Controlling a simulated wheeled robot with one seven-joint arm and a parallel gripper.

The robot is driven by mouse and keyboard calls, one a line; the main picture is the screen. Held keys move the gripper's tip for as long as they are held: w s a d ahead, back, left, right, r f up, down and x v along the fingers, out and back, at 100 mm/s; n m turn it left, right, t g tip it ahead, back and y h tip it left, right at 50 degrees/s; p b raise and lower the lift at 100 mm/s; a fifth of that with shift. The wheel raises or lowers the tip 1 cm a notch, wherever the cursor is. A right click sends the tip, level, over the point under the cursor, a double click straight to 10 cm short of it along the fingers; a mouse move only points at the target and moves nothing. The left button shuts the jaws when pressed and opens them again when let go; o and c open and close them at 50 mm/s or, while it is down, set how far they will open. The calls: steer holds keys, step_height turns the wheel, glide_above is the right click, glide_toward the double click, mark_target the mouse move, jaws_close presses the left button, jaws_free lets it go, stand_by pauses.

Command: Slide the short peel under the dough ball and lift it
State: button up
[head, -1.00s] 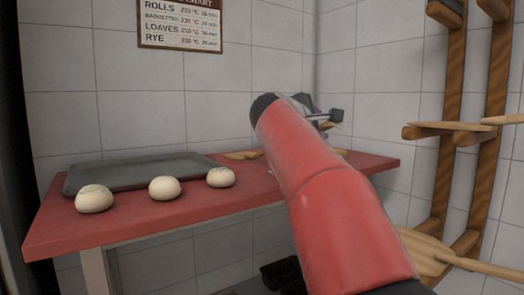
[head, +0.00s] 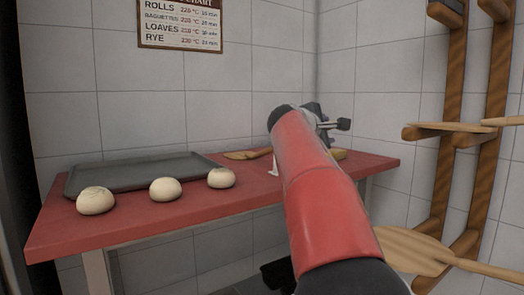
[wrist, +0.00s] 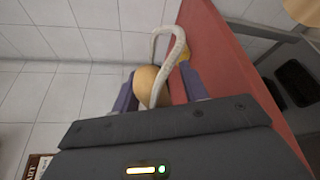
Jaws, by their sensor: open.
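Three pale dough balls, left (head: 95,200), middle (head: 165,189) and right (head: 221,177), sit in a row along the front of the red table. A flat wooden piece (head: 247,155) lies at the table's back, partly hidden by my arm; I cannot tell if it is the short peel. My gripper (head: 326,122) is above the table's right part, well right of the dough balls, mostly hidden behind my arm. In the wrist view my gripper (wrist: 158,88) is open. A rounded tan wooden end (wrist: 146,82) and a pale curved strip (wrist: 167,48) show between and beyond its fingers.
A dark baking tray (head: 140,173) lies behind the dough balls on the red table (head: 130,232). A wooden rack (head: 452,100) with long peels (head: 412,248) stands at the right. A tiled wall with a baking chart (head: 181,22) closes the back.

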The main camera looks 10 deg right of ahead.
steer(key=shift+c, duration=0.3)
jaws_close()
step_height(320, 180, up, 18)
steer(key=p, duration=0.9)
steer(key=shift+p, duration=0.35)
steer(key=shift+s, duration=0.15)
